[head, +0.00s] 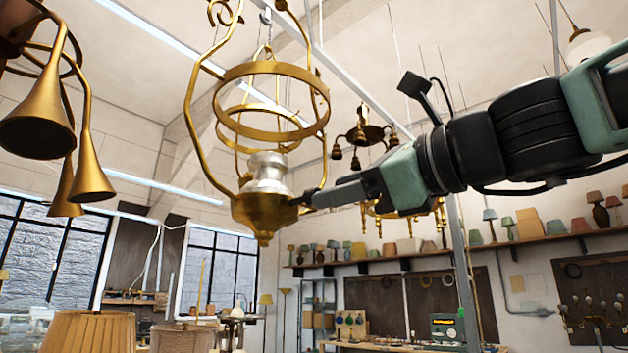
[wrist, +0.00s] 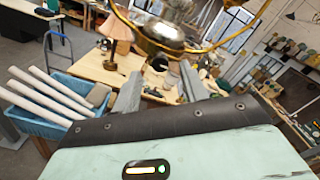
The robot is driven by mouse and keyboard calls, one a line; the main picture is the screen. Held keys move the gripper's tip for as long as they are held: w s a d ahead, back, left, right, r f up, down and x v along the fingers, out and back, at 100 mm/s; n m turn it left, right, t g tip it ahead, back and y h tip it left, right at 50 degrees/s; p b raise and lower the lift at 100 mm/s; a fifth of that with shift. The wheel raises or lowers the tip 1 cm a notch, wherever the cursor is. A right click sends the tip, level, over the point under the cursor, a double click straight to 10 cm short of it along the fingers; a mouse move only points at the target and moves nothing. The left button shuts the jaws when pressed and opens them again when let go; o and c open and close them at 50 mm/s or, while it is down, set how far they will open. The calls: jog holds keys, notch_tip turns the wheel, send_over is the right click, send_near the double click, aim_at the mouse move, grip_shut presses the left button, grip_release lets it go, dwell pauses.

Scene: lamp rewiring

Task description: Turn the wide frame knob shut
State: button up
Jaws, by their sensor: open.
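A hanging brass lamp with a wide ring frame (head: 222,104) hangs in the upper middle of the head view. Its brass bowl (head: 258,212) and silver burner (head: 264,172) sit at the bottom. My gripper (head: 304,199) comes in from the right, its fingertips at the right side of the bowl. In the wrist view my gripper (wrist: 160,70) shows two grey fingers standing apart, with the lamp's brass bowl (wrist: 158,36) just beyond the tips.
Brass horn-shaped lamps (head: 38,125) hang at the left, and a darker chandelier (head: 362,134) hangs behind. A pleated lampshade (head: 90,333) stands low at left. The wrist view shows a wooden workbench (wrist: 92,68) and a blue crate (wrist: 40,124) of white tubes below.

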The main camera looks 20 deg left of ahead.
aim_at(310, 204)
jog(key=p+x, duration=0.1)
jog(key=x, duration=0.4)
jog(key=shift+a, duration=0.1)
grip_shut()
